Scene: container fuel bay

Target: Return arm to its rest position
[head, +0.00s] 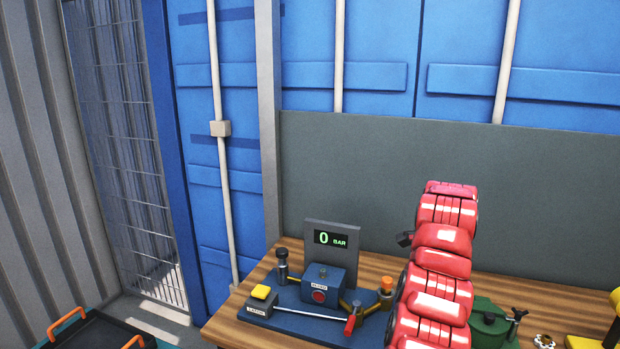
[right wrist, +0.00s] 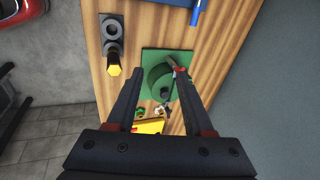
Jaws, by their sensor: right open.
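My red right arm (head: 440,265) rises in front of the wooden bench (head: 250,325) in the head view, and its gripper is mostly hidden there. In the right wrist view my right gripper (right wrist: 160,80) is open, its two dark fingers apart with nothing held between them. Beyond the fingers is a green round fitting on a green plate (right wrist: 149,58), with a dark and red handle on it. I cannot tell the exact gap between fingers and fitting. The green fitting (head: 487,322) also shows right of the arm in the head view. My left gripper is not in view.
Left of the arm stands a blue test unit (head: 322,290) with a red button, a yellow button (head: 262,292) and a red-handled lever (head: 352,322). A grey display (head: 332,240) reads 0 BAR. Air above the bench is clear.

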